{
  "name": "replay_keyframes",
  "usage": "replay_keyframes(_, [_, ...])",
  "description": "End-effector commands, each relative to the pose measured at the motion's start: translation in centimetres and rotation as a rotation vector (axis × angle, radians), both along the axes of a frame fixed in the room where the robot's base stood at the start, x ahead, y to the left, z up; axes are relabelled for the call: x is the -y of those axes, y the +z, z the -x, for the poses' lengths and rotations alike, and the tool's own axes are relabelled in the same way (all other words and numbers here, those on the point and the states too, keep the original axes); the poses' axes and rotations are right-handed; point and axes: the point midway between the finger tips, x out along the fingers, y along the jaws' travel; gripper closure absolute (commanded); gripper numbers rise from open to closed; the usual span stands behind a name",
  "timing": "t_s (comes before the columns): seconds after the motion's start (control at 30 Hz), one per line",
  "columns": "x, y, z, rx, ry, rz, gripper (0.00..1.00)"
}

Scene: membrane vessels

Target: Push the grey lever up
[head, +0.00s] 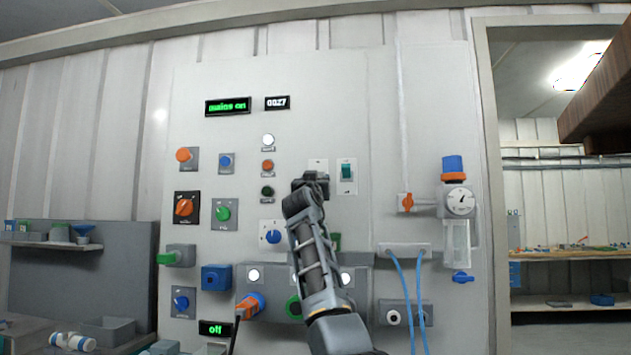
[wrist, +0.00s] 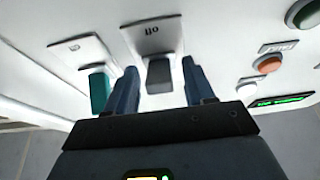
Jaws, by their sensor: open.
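The grey lever (wrist: 159,75) sits on a white plate (wrist: 153,36) with an upside-down "off" mark in the wrist view. My gripper (wrist: 159,66) is open, with one dark finger on each side of the lever. Gaps show between the lever and both fingers, so I see no firm grip. In the head view my gripper (head: 312,183) is up at the panel, below the top of the lever's plate (head: 318,163). It hides the lever there.
A green rocker switch (head: 346,171) is close on the right; it also shows in the wrist view (wrist: 98,90). White, orange and green round buttons (head: 267,166) stand in a column on the left. Blue cables (head: 405,290) hang lower right.

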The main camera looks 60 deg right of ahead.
Motion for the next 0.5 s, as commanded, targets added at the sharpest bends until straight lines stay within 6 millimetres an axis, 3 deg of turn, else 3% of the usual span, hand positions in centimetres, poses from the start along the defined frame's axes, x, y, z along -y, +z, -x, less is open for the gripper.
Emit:
replay_keyframes(0.27, [0.07,0.0,-0.06,0.0,0.001,0.0,0.48])
replay_keyframes(0.5, [0.05,0.0,-0.06,0.0,0.001,0.0,0.71])
